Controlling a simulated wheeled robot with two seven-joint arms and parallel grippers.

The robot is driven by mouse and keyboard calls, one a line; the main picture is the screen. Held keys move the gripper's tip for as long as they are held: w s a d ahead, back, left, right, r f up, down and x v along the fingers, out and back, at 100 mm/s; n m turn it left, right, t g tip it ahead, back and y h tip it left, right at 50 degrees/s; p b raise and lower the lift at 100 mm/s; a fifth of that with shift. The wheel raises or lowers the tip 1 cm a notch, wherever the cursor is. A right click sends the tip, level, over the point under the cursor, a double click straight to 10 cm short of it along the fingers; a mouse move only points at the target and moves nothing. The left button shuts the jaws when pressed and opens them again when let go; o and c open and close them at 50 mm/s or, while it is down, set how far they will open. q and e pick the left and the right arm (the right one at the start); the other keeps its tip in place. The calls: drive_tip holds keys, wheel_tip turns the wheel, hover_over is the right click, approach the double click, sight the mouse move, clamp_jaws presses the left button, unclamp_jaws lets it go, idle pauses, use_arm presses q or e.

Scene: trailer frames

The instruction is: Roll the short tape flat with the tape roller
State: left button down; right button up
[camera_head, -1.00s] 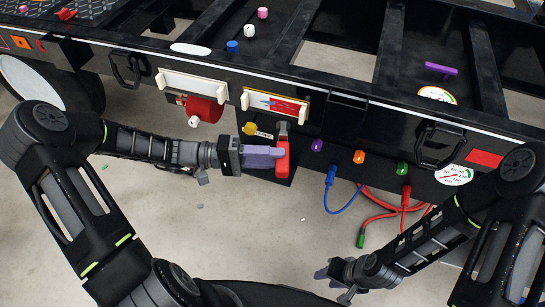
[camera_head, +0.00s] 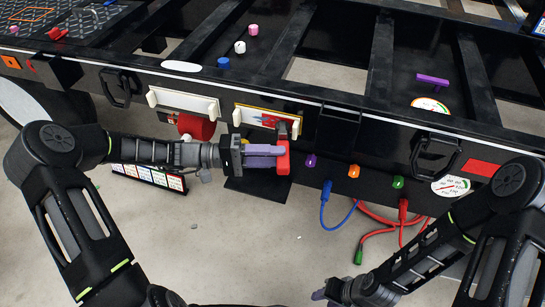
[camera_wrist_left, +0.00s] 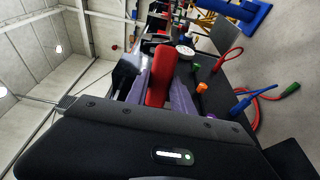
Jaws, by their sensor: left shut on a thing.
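The tape roller has a red handle (camera_head: 283,158) and a grey head (camera_head: 294,127). My left gripper (camera_head: 262,155), with purple fingers, is shut on the red handle. The handle also shows between the fingers in the left wrist view (camera_wrist_left: 160,76). The grey head is up at the lower right of a white-framed panel (camera_head: 253,116) on the trailer's side, which bears a red and blue marking. I cannot tell whether the head touches the panel. The short tape cannot be made out clearly.
A second white panel (camera_head: 183,104) and a red cylinder (camera_head: 196,127) are to the left. Purple (camera_head: 310,160), orange (camera_head: 353,171) and green (camera_head: 397,182) connectors, a blue cable (camera_head: 323,207) and red cables are right of the roller. A black handle (camera_head: 433,153) sticks out farther right.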

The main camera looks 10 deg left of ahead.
use_arm(q)
drive_tip(key=shift+w+b, duration=0.3)
drive_tip(key=shift+w, duration=0.3)
idle(0.7)
drive_tip(key=shift+v, duration=0.8)
drive_tip(key=shift+w+a, duration=0.1)
drive_tip(key=shift+w, duration=0.15)
drive_tip(key=shift+w+a, duration=0.15)
drive_tip(key=shift+a, duration=0.6)
